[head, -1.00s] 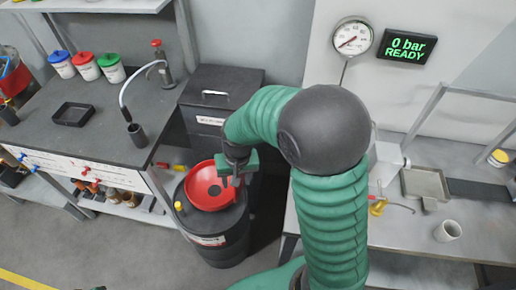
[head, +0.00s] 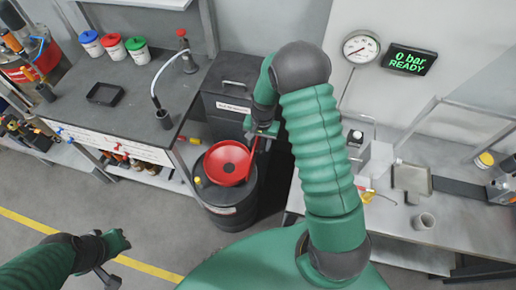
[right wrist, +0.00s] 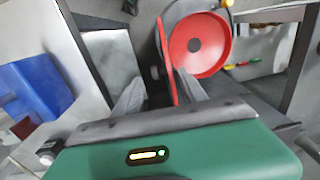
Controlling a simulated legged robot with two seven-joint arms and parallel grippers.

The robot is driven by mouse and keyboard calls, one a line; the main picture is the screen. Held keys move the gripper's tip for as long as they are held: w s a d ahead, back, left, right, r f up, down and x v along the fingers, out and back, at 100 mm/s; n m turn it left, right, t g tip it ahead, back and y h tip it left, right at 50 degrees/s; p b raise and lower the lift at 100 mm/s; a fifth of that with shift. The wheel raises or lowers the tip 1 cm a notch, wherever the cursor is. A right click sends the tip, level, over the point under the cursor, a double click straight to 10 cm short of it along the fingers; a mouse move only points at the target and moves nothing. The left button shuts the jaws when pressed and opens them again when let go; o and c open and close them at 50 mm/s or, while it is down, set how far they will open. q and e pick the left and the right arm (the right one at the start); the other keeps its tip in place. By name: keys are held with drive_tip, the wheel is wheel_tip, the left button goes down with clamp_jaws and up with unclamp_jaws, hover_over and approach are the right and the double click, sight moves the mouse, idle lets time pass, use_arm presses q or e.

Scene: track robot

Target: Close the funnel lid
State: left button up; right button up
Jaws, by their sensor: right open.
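The red funnel (head: 224,166) sits on top of a black drum (head: 232,216), and its bowl is open to view. Its red lid (head: 252,152) stands up on edge at the bowl's right side. In the right wrist view the funnel bowl (right wrist: 208,42) shows at the top, and the lid (right wrist: 166,62) appears nearly edge-on. Contact cannot be told. My left gripper (head: 108,272) is low at left, away from the drum; its jaw state is unclear.
A dark workbench (head: 120,90) with a hose and small lidded pots stands left of the drum. A black cabinet (head: 232,88) is behind it. A grey table (head: 430,225) with a tray and cup is at right. The floor at left front is clear.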

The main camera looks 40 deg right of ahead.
sight(259, 152)
wheel_tip(259, 152, down, 6)
drive_tip(key=shift+w+p, duration=0.15)
drive_tip(key=shift+p, duration=0.15)
drive_tip(key=c, duration=0.4)
clamp_jaws()
idle(0.9)
